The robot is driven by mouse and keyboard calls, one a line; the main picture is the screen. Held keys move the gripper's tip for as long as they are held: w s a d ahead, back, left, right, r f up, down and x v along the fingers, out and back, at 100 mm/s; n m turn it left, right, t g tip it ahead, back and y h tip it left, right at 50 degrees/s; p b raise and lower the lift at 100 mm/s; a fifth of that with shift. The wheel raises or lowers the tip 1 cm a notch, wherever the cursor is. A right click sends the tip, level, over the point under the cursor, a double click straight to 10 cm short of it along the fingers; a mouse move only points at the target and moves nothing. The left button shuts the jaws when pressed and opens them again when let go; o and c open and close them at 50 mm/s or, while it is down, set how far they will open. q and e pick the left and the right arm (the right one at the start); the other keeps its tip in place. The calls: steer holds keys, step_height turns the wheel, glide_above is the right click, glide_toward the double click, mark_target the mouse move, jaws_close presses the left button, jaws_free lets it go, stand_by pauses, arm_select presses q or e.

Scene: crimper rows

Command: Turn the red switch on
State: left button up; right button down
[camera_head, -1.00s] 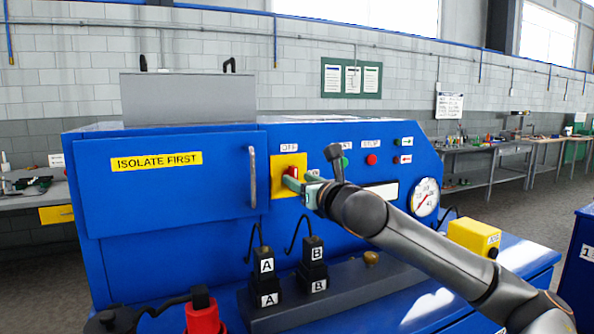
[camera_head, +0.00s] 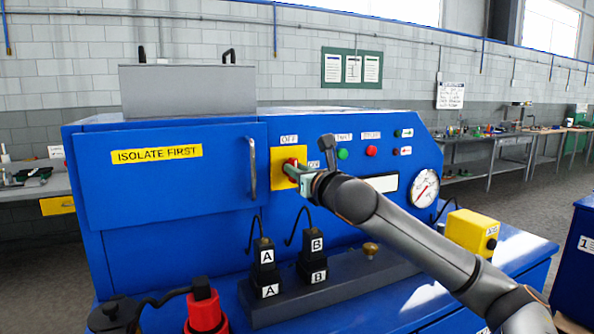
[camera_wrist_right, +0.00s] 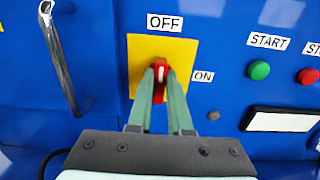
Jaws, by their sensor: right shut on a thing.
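The red switch (camera_wrist_right: 158,78) is a rotary handle on a yellow plate (camera_wrist_right: 134,61) on the blue machine's front. An OFF label (camera_wrist_right: 165,22) is above it and an ON label (camera_wrist_right: 204,76) to its right. In the wrist view the handle stands nearly upright, its white mark pointing up toward OFF. My right gripper (camera_wrist_right: 159,72) is shut on the red switch, one green finger on each side. In the head view the right gripper (camera_head: 291,168) hides much of the switch (camera_head: 289,163). My left gripper is not in view.
Green START (camera_head: 342,154) and red STOP (camera_head: 371,151) buttons and a gauge (camera_head: 425,188) are to the right. A door handle (camera_head: 253,172) is left of the switch. Black plugs A (camera_head: 265,256) and B (camera_head: 313,245) stand on a grey block below.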

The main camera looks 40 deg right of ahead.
stand_by(0.7)
steer(key=m+p, duration=0.1)
steer(key=m, duration=0.5)
steer(key=m+p, duration=0.1)
steer(key=m, duration=0.5)
steer(key=m+p, duration=0.1)
steer(key=m, duration=0.4)
steer(key=shift+s+d+f+m, duration=0.1)
steer(key=shift+d+f+m, duration=0.15)
steer(key=shift+f+m, duration=0.15)
stand_by(0.4)
steer(key=c, duration=0.8)
jaws_free()
steer(key=shift+c, duration=0.2)
steer(key=shift+r, duration=0.1)
steer(key=shift+s, duration=0.1)
